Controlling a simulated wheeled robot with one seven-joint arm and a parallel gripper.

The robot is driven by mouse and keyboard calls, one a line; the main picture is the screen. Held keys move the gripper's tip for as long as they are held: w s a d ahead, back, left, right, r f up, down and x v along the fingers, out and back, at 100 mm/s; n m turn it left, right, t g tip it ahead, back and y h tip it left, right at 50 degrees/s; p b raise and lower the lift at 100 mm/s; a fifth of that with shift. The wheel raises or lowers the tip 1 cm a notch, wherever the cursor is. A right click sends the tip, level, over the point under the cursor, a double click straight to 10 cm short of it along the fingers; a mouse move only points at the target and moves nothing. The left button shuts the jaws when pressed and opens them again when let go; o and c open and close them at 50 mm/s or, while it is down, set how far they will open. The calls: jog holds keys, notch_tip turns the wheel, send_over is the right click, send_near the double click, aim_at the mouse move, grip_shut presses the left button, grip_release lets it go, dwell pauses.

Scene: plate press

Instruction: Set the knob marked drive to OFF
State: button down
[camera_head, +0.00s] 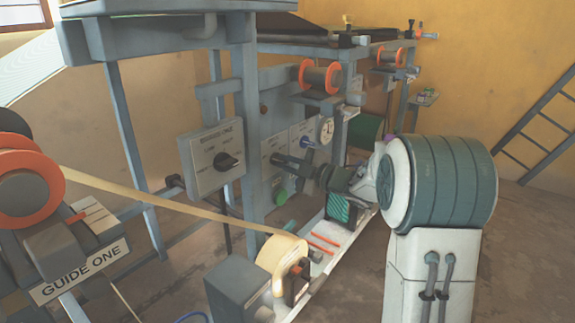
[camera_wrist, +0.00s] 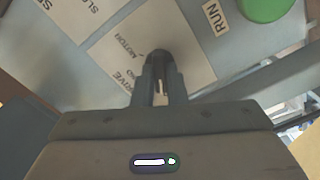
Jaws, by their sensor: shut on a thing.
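In the wrist view, a dark knob (camera_wrist: 158,57) stands on a pale plate (camera_wrist: 185,35) lettered DRIVE and MOTOR. A third word on the plate is partly covered. My gripper (camera_wrist: 158,72) is shut on this knob, with a finger on each side of it. The knob's pointer is hidden, so I cannot tell its setting. In the head view, my gripper (camera_head: 276,159) reaches left to the panel behind the grey post, and the knob cannot be made out there.
A green button (camera_wrist: 265,8) sits near a RUN label (camera_wrist: 215,17). In the head view, a grey box with a black knob (camera_head: 226,161) hangs left of my gripper, by a grey post (camera_head: 248,120). A tan roll (camera_head: 283,254) and a band (camera_head: 170,205) lie in front.

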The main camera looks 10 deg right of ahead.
jog(key=shift+f, duration=0.1)
jog(key=c, duration=1.5)
grip_release()
jog(key=shift+o, duration=0.2)
jog(key=p+v, duration=0.4)
jog(key=v, duration=1)
